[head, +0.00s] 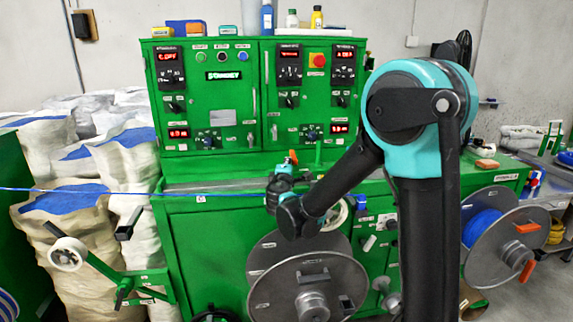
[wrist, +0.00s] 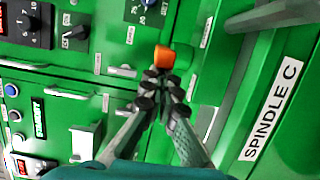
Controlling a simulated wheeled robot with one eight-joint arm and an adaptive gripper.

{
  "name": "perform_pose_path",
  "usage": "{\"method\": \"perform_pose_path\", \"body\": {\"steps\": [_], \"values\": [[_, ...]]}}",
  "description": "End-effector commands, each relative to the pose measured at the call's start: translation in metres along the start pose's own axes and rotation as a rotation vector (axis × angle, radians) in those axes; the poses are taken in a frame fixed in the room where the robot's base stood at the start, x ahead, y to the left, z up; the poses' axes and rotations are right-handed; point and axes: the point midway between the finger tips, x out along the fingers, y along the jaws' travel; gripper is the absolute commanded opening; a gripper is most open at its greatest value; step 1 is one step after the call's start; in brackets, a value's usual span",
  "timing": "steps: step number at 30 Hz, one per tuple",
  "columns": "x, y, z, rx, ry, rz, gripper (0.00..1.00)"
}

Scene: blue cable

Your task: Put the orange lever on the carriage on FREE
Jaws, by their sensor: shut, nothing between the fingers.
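The orange lever (head: 293,157) shows in the head view as a small orange tip just above my gripper, in front of the green control cabinet. In the wrist view the orange lever (wrist: 163,56) is a block-like knob just beyond my fingertips, against green metal. My gripper (wrist: 160,80) is shut with its fingertips together and nothing between them. Its tips look very near or against the knob; I cannot tell whether they touch. In the head view my wrist hides most of the carriage, and no FREE mark can be read.
A blue cable (head: 95,191) runs level from the left to the bench. The cabinet (head: 210,100) carries knobs and displays. A SPINDLE C label (wrist: 273,108) lies right in the wrist view.

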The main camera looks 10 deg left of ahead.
Motion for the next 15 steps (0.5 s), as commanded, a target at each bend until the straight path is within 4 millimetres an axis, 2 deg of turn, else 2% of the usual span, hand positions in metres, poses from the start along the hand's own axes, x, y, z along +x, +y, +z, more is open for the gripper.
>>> {"method": "perform_pose_path", "body": {"steps": [15], "values": [[-0.0006,0.0001,0.0098,0.000,0.101,0.000,0.00]]}}
